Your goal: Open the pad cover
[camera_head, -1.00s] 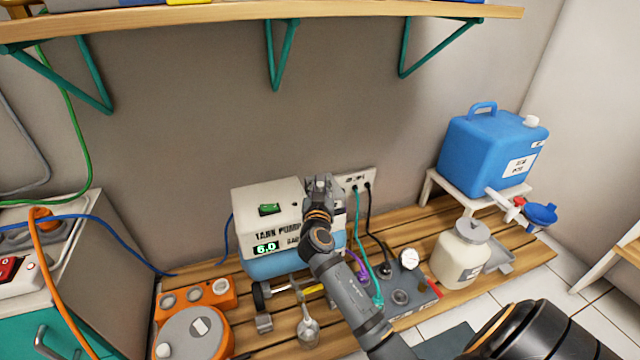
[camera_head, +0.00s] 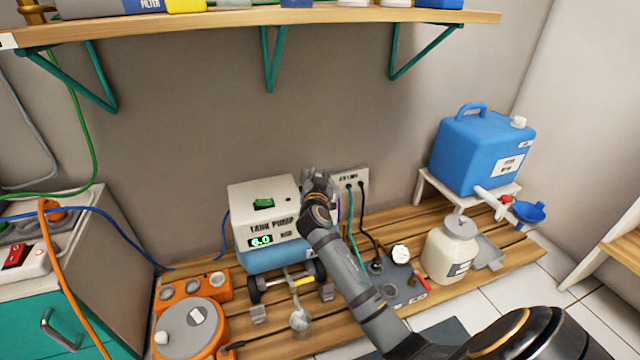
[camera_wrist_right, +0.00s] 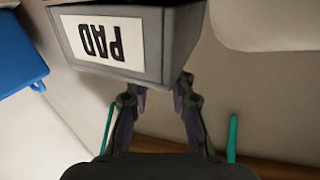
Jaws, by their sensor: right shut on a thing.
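The pad cover (camera_wrist_right: 130,45) is a grey box-like part with a white label reading PAD upside down, at the top of the right wrist view. My right gripper (camera_wrist_right: 160,85) has its two fingers at the lower edge of this part and is shut on it. In the head view my right gripper (camera_head: 316,182) is at the upper right side of the white and blue tank pump (camera_head: 275,220). My own arm and gripper hide the pad cover there. My left gripper is not in view.
A wall socket (camera_head: 350,182) with plugged cables is just right of the gripper. A blue canister (camera_head: 465,155) and a white jar (camera_head: 450,250) stand to the right. An orange unit (camera_head: 192,325) is at lower left. A wooden shelf (camera_head: 270,27) runs above.

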